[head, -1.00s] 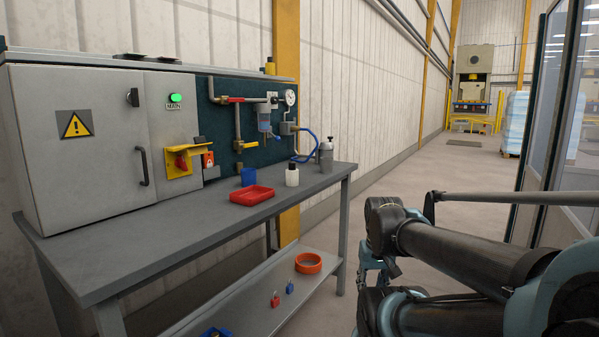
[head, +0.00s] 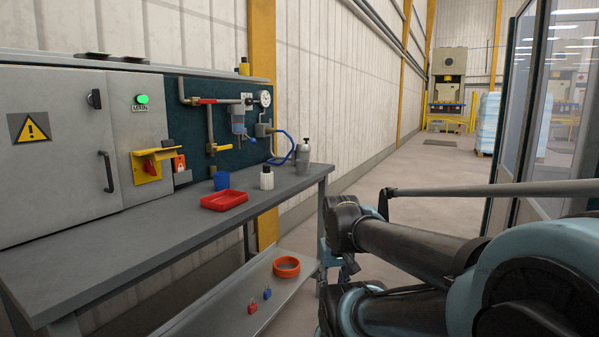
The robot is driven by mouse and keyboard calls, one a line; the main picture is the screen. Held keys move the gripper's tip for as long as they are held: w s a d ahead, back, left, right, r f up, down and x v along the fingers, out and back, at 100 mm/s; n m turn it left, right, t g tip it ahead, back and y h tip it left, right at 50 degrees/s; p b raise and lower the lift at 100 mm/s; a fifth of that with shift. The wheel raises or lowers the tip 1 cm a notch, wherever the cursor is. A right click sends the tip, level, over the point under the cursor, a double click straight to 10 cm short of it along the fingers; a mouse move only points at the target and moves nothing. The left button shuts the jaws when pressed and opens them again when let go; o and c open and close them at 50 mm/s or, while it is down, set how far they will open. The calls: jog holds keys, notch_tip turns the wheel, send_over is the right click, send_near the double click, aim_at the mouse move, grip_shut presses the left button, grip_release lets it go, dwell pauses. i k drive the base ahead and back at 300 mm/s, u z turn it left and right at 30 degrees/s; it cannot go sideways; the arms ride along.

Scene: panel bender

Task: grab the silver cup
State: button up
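A silver-grey bottle-shaped vessel (head: 303,156) with a dark top stands upright near the far right end of the grey workbench (head: 120,240). It is the only silver vessel I can make out; no plain open silver cup shows. My gripper (head: 334,276) is low in the middle of the picture, beyond the bench's right end and below its top. It is mostly hidden behind my dark arm links, and its fingers cannot be made out. It is apart from the silver vessel.
A white bottle with a black cap (head: 266,178), a blue cup (head: 221,180) and a red tray (head: 224,200) stand on the bench. A blue hose (head: 284,150) hangs beside the silver vessel. The lower shelf holds an orange ring (head: 286,267) and small padlocks. Open floor lies behind.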

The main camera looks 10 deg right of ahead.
aim_at(302, 166)
jog(key=i, duration=0.85)
